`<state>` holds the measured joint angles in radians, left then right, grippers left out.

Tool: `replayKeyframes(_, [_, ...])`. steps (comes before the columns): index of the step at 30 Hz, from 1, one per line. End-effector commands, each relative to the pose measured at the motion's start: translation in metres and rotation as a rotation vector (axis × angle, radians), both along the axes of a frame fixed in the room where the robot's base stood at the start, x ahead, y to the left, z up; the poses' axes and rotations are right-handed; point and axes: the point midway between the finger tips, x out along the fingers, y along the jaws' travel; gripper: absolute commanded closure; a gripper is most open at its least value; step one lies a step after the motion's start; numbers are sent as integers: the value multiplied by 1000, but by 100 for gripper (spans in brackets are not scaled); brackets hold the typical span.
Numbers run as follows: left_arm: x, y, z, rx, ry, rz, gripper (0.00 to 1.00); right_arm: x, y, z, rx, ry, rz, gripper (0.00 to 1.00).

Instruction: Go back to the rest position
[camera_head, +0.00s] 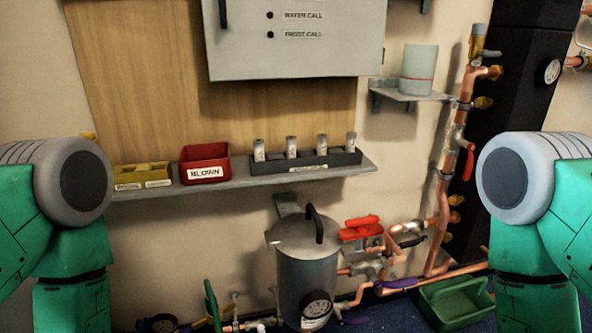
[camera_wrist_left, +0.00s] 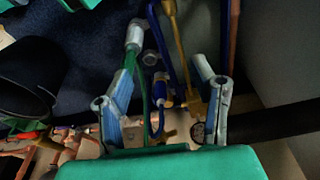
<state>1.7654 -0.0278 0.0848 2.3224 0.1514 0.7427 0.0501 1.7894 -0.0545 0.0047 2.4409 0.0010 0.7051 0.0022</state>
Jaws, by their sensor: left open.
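My left gripper (camera_wrist_left: 166,52) is in the left wrist view, its two fingers apart and nothing clearly held between them. Behind the fingers are a green line, a small blue and white part (camera_wrist_left: 161,88) and a yellow part; I cannot tell how near they are. In the head view my green and grey left arm (camera_head: 70,200) stands at the left edge and my right arm (camera_head: 530,200) at the right edge. Both hands are out of that view, and my right gripper is in no view.
A wall shelf (camera_head: 235,182) holds a yellow bin (camera_head: 142,176), a red BLOWN bin (camera_head: 205,165) and a dark rack (camera_head: 310,161) with several cartridges. Below stand a metal canister (camera_head: 305,262), copper pipes (camera_head: 443,225) and a green tray (camera_head: 455,302). A grey cabinet (camera_head: 295,55) hangs above.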

Motion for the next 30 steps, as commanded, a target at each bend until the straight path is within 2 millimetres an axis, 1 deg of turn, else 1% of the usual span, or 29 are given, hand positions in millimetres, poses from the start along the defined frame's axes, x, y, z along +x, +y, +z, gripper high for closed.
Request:
replayKeyframes(1, [-22,8,8,8,49,-72,48,0,0,0,0,0,0,60])
replayKeyframes(4, [-63,22,25,14,143,-202,48,0,0,0,0,0,0,60])
replayKeyframes(6, [-56,20,46,9,129,-193,48,-1,0,24,0,2,0,60])
replayKeyframes(11, [-56,19,83,9,128,-189,48,1,0,62,0,-1,0,60])
replayKeyframes(14, [-56,19,109,8,127,-187,48,0,0,88,0,0,0,60])
replayKeyframes(18, [-55,19,150,8,127,-186,48,1,0,129,0,0,0,60])
replayKeyframes(21, [-55,19,174,8,127,-186,48,1,0,153,0,0,0,60])
replayKeyframes(25, [-55,19,194,8,127,-185,48,1,0,173,0,0,0,60])
replayKeyframes(27, [-55,19,200,8,127,-185,48,1,0,179,0,0,0,60])
replayKeyframes(30, [-55,19,203,8,127,-185,48,1,0,182,0,0,0,60])
